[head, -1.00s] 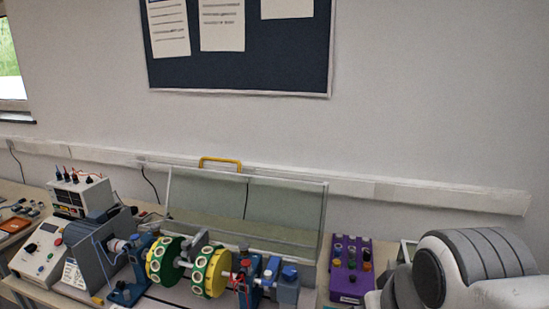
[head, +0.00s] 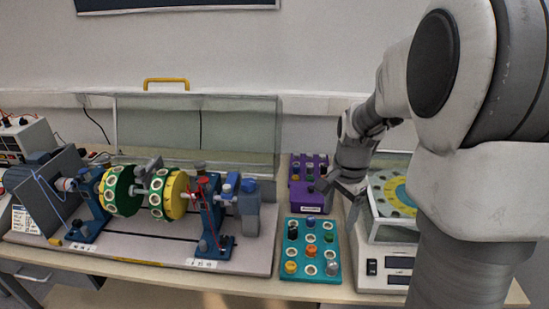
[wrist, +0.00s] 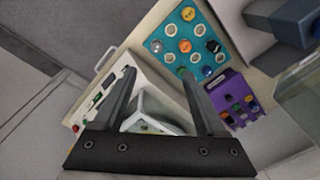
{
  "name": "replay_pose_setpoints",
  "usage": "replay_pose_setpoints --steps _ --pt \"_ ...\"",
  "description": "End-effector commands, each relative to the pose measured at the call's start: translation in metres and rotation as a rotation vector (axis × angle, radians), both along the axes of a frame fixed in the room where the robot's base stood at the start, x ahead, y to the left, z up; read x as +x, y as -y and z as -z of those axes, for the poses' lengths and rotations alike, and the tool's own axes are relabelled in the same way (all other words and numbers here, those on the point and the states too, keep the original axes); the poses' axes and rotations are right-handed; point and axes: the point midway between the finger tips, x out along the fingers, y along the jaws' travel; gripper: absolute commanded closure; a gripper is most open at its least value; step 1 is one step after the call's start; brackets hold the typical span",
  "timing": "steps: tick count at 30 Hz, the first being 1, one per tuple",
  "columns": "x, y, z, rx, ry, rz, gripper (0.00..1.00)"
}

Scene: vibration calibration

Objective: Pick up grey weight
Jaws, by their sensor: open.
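The grey weight (head: 332,267) is a small rounded piece at the near right corner of a teal tray (head: 287,250). In the wrist view it appears as a pale grey piece (wrist: 156,46) near the tray's left corner. My gripper (head: 322,188) is high behind the tray, near the purple box, and apart from the weight. In the wrist view its two fingers (wrist: 159,78) are spread with nothing gripped between them.
The teal tray also holds yellow, orange, blue, black and green weights. A purple box (head: 309,205) stands behind it. A balance with a clear case (head: 383,232) stands to the right. A rotor rig (head: 165,190) fills the left, with a clear guard behind.

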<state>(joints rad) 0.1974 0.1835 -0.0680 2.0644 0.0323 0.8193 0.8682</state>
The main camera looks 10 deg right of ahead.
Motion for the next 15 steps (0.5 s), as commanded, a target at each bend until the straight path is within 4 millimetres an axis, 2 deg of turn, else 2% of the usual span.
replay_pose_setpoints --steps 1,3,6,11,15 --pt "0.005 0.007 0.021 0.006 -0.024 0.052 0.26" --pt "0.01 0.014 0.037 0.012 -0.044 0.114 0.26" --pt "0.014 0.022 0.053 0.014 -0.065 0.175 0.26" --pt "0.016 0.026 0.066 0.017 -0.076 0.211 0.26" --pt "0.015 0.025 0.09 0.018 -0.08 0.212 0.26"
